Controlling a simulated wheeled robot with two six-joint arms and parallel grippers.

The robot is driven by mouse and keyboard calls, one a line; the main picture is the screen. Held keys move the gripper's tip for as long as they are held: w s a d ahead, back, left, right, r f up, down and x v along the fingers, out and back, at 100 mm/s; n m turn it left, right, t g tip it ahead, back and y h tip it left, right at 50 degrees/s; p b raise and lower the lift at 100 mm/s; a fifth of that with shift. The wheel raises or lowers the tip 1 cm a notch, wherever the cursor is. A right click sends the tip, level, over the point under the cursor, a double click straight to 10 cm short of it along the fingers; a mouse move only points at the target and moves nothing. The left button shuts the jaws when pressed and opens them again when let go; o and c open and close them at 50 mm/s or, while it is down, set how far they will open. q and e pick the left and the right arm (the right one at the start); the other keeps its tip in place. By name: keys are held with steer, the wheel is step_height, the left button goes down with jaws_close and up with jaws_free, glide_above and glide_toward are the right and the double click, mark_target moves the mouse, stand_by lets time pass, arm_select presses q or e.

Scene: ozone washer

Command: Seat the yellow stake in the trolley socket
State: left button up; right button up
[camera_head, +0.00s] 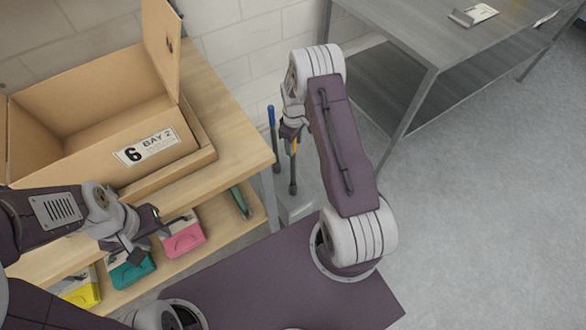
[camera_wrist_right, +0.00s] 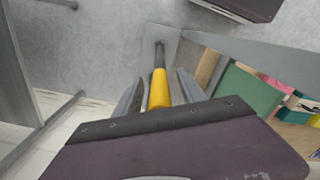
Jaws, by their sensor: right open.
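The yellow stake (camera_wrist_right: 158,90) has a yellow upper part and a dark lower shaft. In the right wrist view it stands between the fingers of my right gripper (camera_wrist_right: 160,90), which is open with a gap on either side. In the head view the yellow stake (camera_head: 294,147) shows just under my right gripper (camera_head: 291,132), its dark end pointing down. A grey block (camera_head: 296,209) lies below it; I cannot tell whether this is the trolley socket or whether the stake touches it. My left gripper (camera_head: 148,237) is open and empty, near the shelf.
A blue-topped stake (camera_head: 271,116) stands left of the yellow one. A wooden bench (camera_head: 235,150) with an open cardboard box (camera_head: 90,115) is at left. Pink (camera_head: 184,240) and teal (camera_head: 132,271) packs sit on its lower shelf. A metal table (camera_head: 420,45) is at back right.

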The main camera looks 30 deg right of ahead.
steer(key=shift+f, duration=0.35)
jaws_close()
stand_by(1.2)
